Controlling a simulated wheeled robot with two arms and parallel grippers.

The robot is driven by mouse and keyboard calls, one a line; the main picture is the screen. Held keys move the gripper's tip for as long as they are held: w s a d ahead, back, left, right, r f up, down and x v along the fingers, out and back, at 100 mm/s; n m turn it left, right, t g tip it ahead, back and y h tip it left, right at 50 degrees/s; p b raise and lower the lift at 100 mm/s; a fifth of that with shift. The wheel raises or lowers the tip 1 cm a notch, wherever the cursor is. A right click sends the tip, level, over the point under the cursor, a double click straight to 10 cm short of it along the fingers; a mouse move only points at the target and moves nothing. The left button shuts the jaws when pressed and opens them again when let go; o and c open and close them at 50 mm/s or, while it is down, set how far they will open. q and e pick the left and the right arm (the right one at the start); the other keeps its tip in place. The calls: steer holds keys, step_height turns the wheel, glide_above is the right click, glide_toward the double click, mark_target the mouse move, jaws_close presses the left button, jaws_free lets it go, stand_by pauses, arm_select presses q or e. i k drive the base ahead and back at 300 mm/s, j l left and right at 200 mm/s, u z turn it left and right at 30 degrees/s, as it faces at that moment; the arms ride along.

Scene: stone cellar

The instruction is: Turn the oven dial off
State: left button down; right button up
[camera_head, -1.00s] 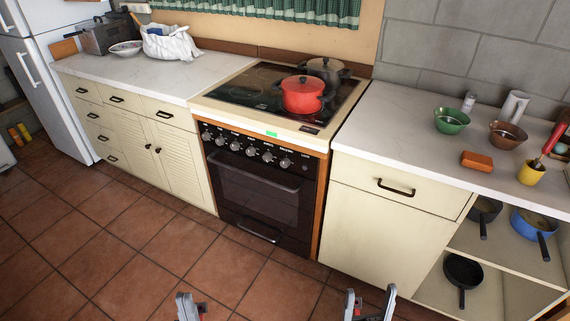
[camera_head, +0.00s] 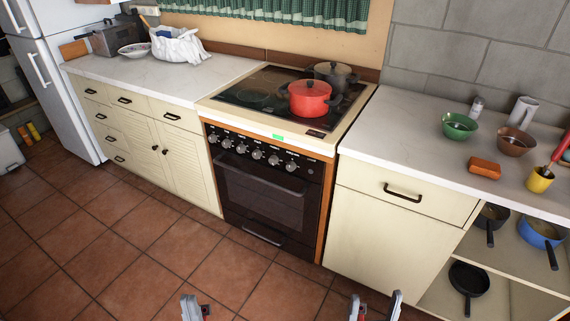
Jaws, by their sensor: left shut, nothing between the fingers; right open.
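The oven (camera_head: 262,195) stands in the middle, built in between cream cabinets, with its black door closed. A row of several silver dials (camera_head: 258,154) runs along its black front panel; I cannot tell from here how each is turned. My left gripper (camera_head: 195,308) is at the bottom edge, shut and empty, in front of the oven and well apart from it. My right gripper (camera_head: 375,306) is at the bottom edge further right, open and empty, in front of the right cabinet. Neither gripper touches anything.
A red pot (camera_head: 309,98) and a dark pot (camera_head: 335,74) stand on the hob. Bowls, a sponge (camera_head: 484,168) and a yellow cup (camera_head: 540,180) are on the right counter. An open shelf (camera_head: 440,298) below holds pans. The tiled floor (camera_head: 140,255) before the oven is clear.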

mark_target(273, 159)
steer(key=i+j+u, duration=0.65)
steer(key=i, duration=0.35)
steer(key=j, duration=0.1)
